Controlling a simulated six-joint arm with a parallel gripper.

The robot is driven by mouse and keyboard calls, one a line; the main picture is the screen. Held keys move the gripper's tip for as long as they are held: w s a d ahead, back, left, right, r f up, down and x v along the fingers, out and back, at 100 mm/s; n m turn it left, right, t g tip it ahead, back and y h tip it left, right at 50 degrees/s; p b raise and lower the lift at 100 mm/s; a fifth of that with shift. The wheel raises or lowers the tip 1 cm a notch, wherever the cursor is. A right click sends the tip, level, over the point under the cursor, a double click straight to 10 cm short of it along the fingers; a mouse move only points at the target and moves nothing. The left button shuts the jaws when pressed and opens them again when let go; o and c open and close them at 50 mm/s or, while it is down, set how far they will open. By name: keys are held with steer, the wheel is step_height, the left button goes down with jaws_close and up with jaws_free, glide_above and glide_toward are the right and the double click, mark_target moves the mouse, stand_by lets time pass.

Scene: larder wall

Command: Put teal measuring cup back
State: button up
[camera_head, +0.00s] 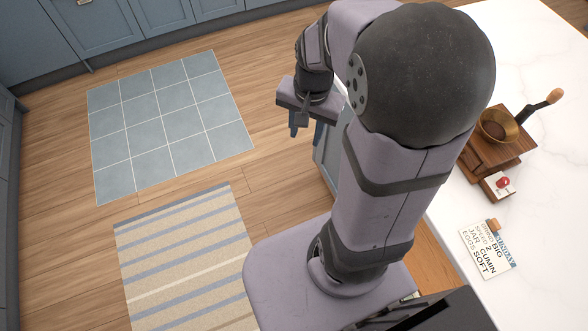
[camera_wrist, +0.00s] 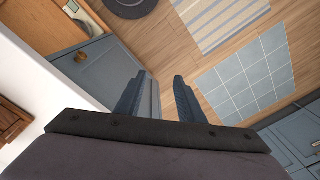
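I see no teal measuring cup in either view. My gripper (camera_wrist: 160,76) is open and empty, its two dark blue fingers apart and pointing down over the floor in the wrist view. In the head view my gripper (camera_head: 306,132) hangs beyond the counter's left edge, partly hidden by my arm.
A white counter (camera_head: 538,215) holds a wooden grinder (camera_head: 490,160) with a brass bowl and crank, and a written card (camera_head: 486,250). Blue cabinets (camera_head: 95,25) line the back. A tiled patch (camera_head: 165,125) and striped rug (camera_head: 185,260) lie on open floor.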

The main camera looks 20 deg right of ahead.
steer(key=s+a+f+n+g, duration=0.1)
steer(key=s+a+f+n, duration=0.1)
steer(key=s+a+n, duration=0.4)
steer(key=s+n, duration=0.1)
steer(key=n, duration=0.2)
steer(key=shift+s, duration=0.25)
